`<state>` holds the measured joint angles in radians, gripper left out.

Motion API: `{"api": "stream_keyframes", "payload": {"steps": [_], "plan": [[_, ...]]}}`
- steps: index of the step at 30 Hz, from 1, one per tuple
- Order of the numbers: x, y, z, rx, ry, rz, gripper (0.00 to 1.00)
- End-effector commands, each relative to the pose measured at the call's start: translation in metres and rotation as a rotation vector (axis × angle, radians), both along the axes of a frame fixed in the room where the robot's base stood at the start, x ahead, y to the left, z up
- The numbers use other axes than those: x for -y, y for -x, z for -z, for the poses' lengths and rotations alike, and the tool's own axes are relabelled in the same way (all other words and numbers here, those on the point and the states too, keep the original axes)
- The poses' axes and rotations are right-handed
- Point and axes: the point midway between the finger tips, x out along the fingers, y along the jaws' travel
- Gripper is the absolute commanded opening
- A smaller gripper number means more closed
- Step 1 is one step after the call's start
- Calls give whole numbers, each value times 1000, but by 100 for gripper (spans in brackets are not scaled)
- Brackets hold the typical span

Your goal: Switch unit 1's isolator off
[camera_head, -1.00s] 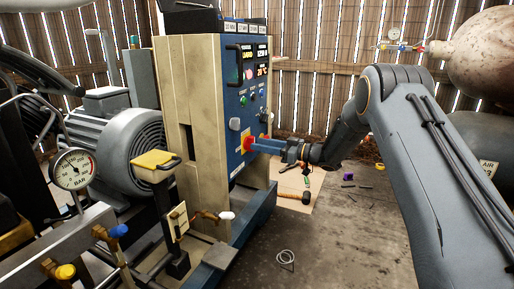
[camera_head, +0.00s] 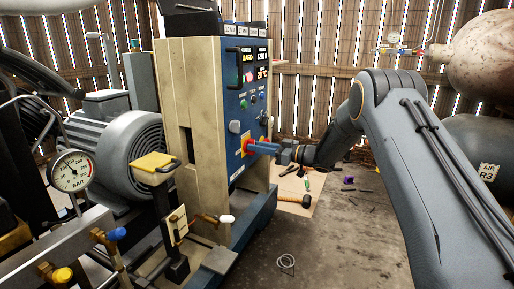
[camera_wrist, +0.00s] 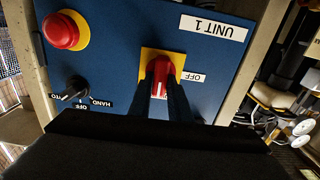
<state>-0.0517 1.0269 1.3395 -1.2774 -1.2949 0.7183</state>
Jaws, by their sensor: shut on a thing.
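Unit 1's isolator is a red rotary handle (camera_wrist: 161,70) on a yellow plate (camera_wrist: 148,54), set in a blue panel (camera_wrist: 115,60). In the wrist view the handle lies roughly upright in the picture, with a white OFF label (camera_wrist: 193,77) to its right. A white UNIT 1 label (camera_wrist: 214,27) sits above right. My gripper (camera_wrist: 160,84) has its dark fingers on both sides of the handle, shut on it, and they hide part of it. In the head view my gripper (camera_head: 253,147) reaches the yellow plate (camera_head: 241,148) from the right.
A red emergency button (camera_wrist: 62,31) and a HAND/OFF/AUTO selector (camera_wrist: 75,87) are close by on the panel. A pressure gauge (camera_head: 71,171) and a motor (camera_head: 125,150) stand left of the cabinet (camera_head: 205,110). Tools lie on the floor, including a mallet (camera_head: 294,199).

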Motion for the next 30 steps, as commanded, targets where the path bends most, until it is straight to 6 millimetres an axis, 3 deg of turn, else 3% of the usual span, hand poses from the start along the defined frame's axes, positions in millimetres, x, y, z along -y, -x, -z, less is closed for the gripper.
{"api": "stream_keyframes", "payload": {"steps": [11,30], "plan": [[0,1,0,189,69,0,0],[-1,4,2,755,275,0,0]]}}
